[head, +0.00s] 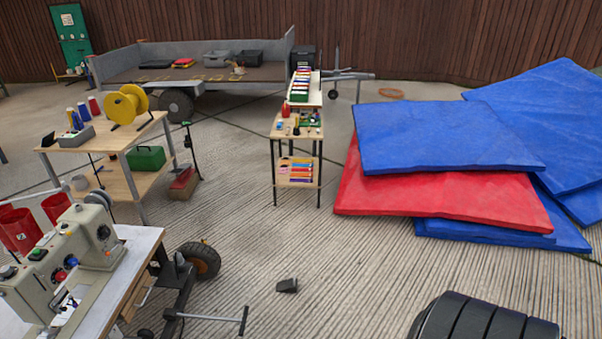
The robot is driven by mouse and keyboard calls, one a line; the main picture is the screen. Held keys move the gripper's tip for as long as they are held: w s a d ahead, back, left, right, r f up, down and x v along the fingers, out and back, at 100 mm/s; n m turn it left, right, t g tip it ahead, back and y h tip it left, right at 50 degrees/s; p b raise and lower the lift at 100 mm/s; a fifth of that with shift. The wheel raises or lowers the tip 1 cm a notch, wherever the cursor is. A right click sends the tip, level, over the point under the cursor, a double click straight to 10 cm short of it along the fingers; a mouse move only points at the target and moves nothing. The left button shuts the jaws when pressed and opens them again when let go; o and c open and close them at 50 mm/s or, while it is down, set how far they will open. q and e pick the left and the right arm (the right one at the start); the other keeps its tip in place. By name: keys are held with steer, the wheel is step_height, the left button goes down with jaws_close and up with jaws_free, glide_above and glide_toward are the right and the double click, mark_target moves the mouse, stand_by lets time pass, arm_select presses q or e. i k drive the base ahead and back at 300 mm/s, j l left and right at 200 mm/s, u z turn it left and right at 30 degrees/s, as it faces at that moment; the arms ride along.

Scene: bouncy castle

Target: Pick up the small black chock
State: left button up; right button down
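A small black chock (287,286) lies on the ridged concrete floor in the lower middle of the head view. It sits apart from other things, to the right of a wheel with a dark tyre (203,260) and of a T-shaped metal handle (243,320). Neither of my grippers shows in the head view.
A sewing machine (98,236) stands on a white-topped bench at lower left. A wooden table (130,140) with spools, a narrow shelf stand (297,150) and a trailer (140,70) stand behind. Blue (440,135) and red mats (420,200) lie right. Floor around the chock is mostly clear.

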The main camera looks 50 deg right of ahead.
mark_target(290, 285)
steer(key=z, duration=1.45)
steer(key=i+l+z, duration=0.2)
steer(key=l, duration=0.15)
steer(key=l+z, duration=0.2)
steer(key=l, duration=0.15)
steer(key=i+l+z, duration=0.4)
steer(key=i+l, duration=0.35)
steer(key=i, duration=0.1)
